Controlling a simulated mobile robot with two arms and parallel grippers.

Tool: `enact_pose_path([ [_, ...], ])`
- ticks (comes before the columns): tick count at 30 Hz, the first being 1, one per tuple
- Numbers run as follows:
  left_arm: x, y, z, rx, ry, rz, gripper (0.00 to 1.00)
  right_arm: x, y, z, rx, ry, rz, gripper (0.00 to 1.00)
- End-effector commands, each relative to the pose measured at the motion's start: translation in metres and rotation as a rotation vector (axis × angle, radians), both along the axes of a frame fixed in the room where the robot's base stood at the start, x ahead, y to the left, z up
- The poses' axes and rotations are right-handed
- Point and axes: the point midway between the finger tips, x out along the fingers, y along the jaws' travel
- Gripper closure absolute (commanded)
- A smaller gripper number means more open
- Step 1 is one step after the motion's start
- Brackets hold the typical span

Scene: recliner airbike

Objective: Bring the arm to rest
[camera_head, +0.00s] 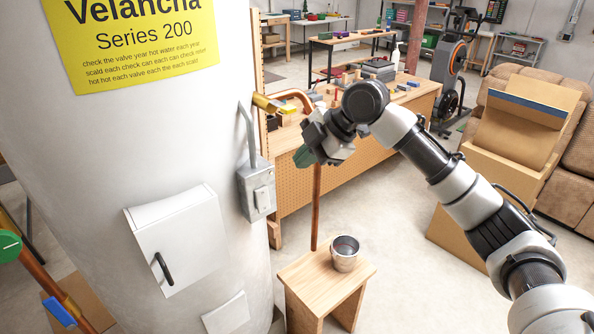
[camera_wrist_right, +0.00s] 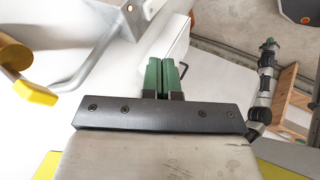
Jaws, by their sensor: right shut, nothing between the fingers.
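My right arm reaches in from the right in the head view. Its gripper (camera_head: 306,156) hangs in the air beside the large white tank (camera_head: 100,150), in front of the copper pipe. In the right wrist view the green fingers (camera_wrist_right: 164,76) are together with nothing between them. The white tank also fills much of that view, behind the fingers. A jointed grey and black arm (camera_wrist_right: 265,88), apparently my left one, shows small at the right of the wrist view. Its fingers are too small to read. No left arm shows in the head view.
A yellow-handled valve (camera_head: 266,103) and a grey switch box (camera_head: 257,188) on the tank are close to my right gripper. A metal cup (camera_head: 344,253) stands on a wooden stool (camera_head: 305,273) below. A workbench (camera_head: 405,117) is behind; a brown recliner (camera_head: 507,130) is right.

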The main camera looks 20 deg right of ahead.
Motion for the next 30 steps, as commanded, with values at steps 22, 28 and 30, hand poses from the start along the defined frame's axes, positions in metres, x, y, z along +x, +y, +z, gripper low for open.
enact_pose_path([
  [22, -0.009, -0.009, -0.006, -0.011, 0.014, 0.001, 1.00, 0.045, -0.010, -0.112, 0.123, 0.117, -0.325, 1.00],
  [28, -0.008, -0.008, -0.010, -0.010, 0.012, 0.000, 1.00, 0.053, -0.033, -0.264, 0.194, 0.236, -0.700, 1.00],
  [30, -0.007, -0.008, -0.012, -0.009, 0.011, 0.000, 1.00, 0.042, -0.041, -0.316, 0.198, 0.271, -0.812, 1.00],
])
